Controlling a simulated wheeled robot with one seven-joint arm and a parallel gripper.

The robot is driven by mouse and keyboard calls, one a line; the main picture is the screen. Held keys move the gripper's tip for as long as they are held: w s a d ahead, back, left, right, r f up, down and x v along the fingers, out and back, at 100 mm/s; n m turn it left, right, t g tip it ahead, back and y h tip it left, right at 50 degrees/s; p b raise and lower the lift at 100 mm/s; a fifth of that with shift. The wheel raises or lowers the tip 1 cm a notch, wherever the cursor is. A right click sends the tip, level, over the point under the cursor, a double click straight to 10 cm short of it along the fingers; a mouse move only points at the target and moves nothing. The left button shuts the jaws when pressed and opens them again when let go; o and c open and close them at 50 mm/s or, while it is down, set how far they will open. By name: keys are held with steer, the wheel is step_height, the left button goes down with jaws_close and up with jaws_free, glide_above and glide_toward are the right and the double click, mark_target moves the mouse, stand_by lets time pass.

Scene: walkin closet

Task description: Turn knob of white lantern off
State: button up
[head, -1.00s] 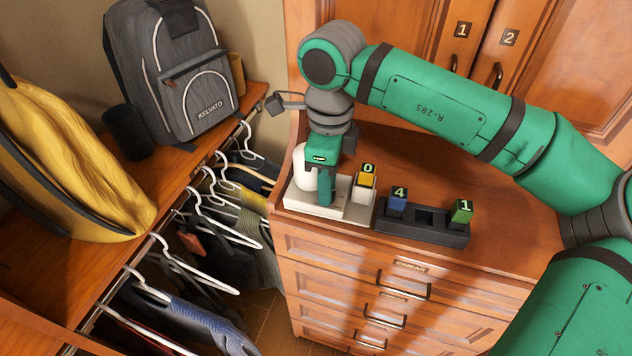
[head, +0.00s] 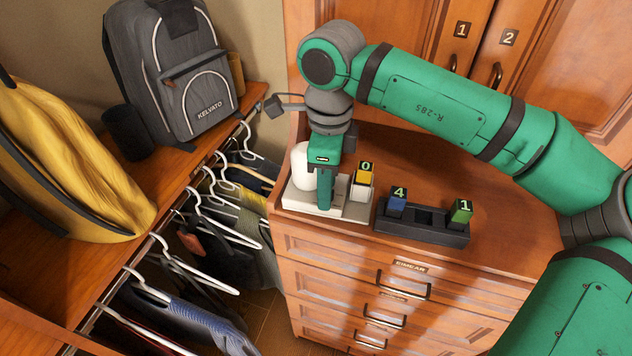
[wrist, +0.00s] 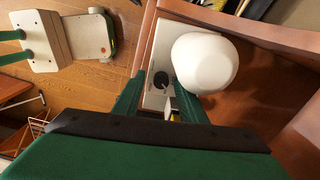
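The white lantern (head: 301,160) stands upright at the left front corner of the wooden dresser, partly hidden by my gripper in the head view. In the wrist view its rounded white top (wrist: 205,62) is right of centre. A small dark round knob (wrist: 160,80) shows on the pale face beside it. My gripper (wrist: 160,88) points down at the lantern. Its two green fingers are apart, one on each side of the knob in the wrist view. Whether they touch the knob is not clear. In the head view the gripper (head: 324,205) hides the knob.
A dark tray (head: 424,222) with blocks marked 4 and 1 is further right. Hanging clothes (head: 235,225) and a grey backpack (head: 175,75) are left. The dresser top's right side is clear.

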step_height(320, 180, up, 11)
stand_by(0.6)
steer(key=shift+f, duration=0.1)
